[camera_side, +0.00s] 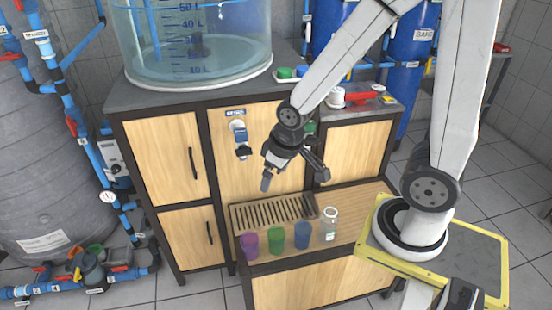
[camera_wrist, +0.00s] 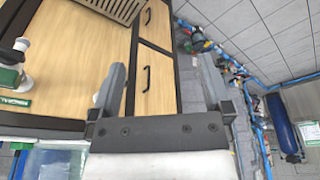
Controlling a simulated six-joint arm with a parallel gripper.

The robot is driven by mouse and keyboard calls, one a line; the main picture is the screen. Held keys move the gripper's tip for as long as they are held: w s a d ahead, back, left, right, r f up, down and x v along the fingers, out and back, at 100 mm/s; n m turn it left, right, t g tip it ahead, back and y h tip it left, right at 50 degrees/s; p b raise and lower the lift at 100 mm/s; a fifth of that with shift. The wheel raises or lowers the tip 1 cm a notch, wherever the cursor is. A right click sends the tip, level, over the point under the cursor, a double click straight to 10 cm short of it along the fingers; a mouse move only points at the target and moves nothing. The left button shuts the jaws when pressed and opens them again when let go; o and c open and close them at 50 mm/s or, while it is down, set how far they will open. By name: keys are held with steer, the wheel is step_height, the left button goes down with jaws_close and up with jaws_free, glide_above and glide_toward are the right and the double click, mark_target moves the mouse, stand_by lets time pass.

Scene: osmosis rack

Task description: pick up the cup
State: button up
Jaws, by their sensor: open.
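Three cups stand in a row on the low wooden shelf in the side view: a purple cup (camera_side: 250,245), a green cup (camera_side: 276,238) and a blue cup (camera_side: 302,235). Which one the task means is not shown. My gripper (camera_side: 294,180) is open and empty, above and behind the row, in front of the cabinet doors. In the wrist view my gripper (camera_wrist: 163,66) has its two fingers wide apart, with cabinet wood behind them. No cup shows in the wrist view.
A slotted drain grate (camera_side: 240,218) lies behind the cups. A tap (camera_side: 239,131) sticks out of the cabinet above. A large water tank (camera_side: 195,45) stands on top. Air between gripper and cups looks clear.

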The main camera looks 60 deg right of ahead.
steer(key=w+d+f+t, duration=0.2)
steer(key=w+d+f, duration=0.4)
steer(key=w+f, duration=0.15)
steer(key=t, duration=0.9)
glide_toward(270, 232)
steer(key=shift+s+a+f+m+h, duration=0.2)
steer(key=shift+s+a+m+h, duration=0.1)
steer(key=shift+h, duration=0.1)
steer(key=shift+w, duration=0.1)
steer(key=shift+x, duration=1.3)
steer(key=shift+d, duration=0.1)
steer(key=shift+x, duration=2.55)
